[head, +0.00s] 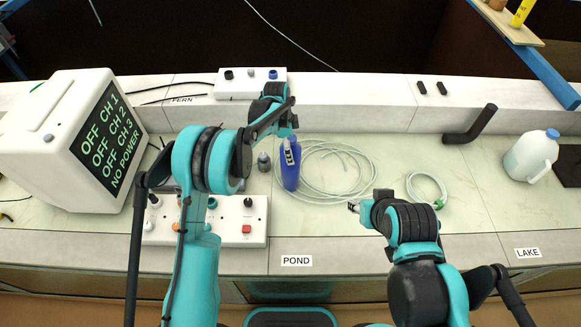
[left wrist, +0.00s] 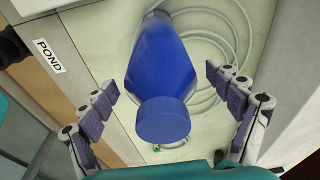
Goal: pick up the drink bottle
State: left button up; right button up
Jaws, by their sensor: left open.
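The drink bottle (head: 290,178) is blue and stands on the counter behind the POND label, beside a coil of clear tubing. In the left wrist view the blue bottle (left wrist: 158,70) shows with its round cap (left wrist: 163,120) toward the camera. My left gripper (head: 290,152) is at the bottle's upper part in the head view. In the left wrist view my left gripper (left wrist: 163,97) is open, with its fingers on either side of the bottle and visible gaps. My right gripper (head: 354,206) is over the counter to the right; its finger opening is too small to tell.
Coiled clear tubing (head: 345,165) lies around and right of the bottle. A small grey bottle (head: 264,161) stands just left of it. A white switch box (head: 255,215) and a monitor (head: 75,140) are at left. A white jug (head: 530,157) and black pipe (head: 470,130) are at right.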

pick_arm(q)
notch_tip(320, 180, down, 2)
jog(key=shift+w+d+f, duration=0.1)
jog(key=shift+d, duration=0.05)
jog(key=c, duration=1.6)
jog(key=shift+c, duration=0.2)
